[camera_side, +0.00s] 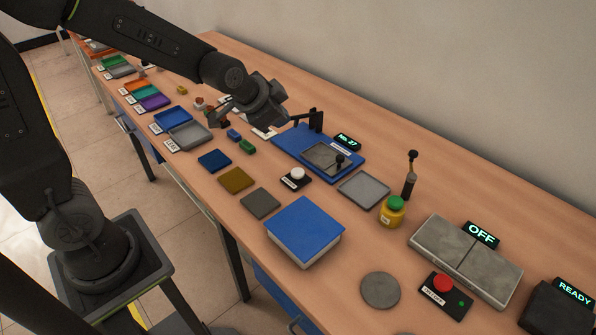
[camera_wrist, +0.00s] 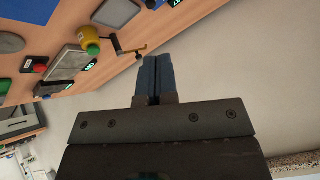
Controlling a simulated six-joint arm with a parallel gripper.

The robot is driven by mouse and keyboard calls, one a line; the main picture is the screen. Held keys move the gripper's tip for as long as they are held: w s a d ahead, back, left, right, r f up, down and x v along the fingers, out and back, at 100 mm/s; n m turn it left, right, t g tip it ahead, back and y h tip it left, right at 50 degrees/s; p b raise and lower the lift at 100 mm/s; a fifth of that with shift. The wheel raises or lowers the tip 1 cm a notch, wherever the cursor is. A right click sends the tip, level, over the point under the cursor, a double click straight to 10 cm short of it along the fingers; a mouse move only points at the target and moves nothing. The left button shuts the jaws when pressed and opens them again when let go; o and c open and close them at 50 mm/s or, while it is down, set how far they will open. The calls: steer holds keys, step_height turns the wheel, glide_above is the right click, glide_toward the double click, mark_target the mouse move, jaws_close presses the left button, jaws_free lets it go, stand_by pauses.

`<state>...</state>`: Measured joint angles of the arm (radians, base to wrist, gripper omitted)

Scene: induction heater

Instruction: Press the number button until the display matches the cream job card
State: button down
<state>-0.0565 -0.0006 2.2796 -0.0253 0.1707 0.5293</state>
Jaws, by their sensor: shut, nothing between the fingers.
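The display (camera_side: 347,141) reads "No. 27" in green, at the back edge of a blue fixture plate (camera_side: 287,150) in the side view. A white push button (camera_side: 297,174) on a dark base stands in front of that plate; its label is too small to read. A pale card (camera_side: 264,132) lies left of the plate, partly hidden by my arm; its writing cannot be read, nor can I tell if it is the cream job card. My gripper (camera_wrist: 157,76) is shut and empty in the wrist view. It is above the table, left of the button in the side view, touching nothing visible.
A blue-topped box (camera_side: 305,229), grey tray (camera_side: 364,189), yellow jar with green lid (camera_side: 393,211) and upright black handle (camera_side: 410,175) stand to the right. Trays line the left.

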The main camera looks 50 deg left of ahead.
mark_target(299, 173)
steer(key=w+a+f+m+t, duration=0.1)
steer(key=w+a+f+m, duration=0.1)
steer(key=w+f, duration=0.5)
step_height(299, 173, down, 2)
steer(key=shift+w+f+m+y, duration=0.1)
steer(key=shift+w+m+y, duration=0.15)
steer(key=shift+m+y, duration=0.05)
steer(key=shift+a, duration=0.1)
steer(key=shift+f, duration=4.35)
steer(key=shift+f, duration=0.4)
steer(key=shift+f, duration=0.55)
steer(key=shift+r, duration=0.95)
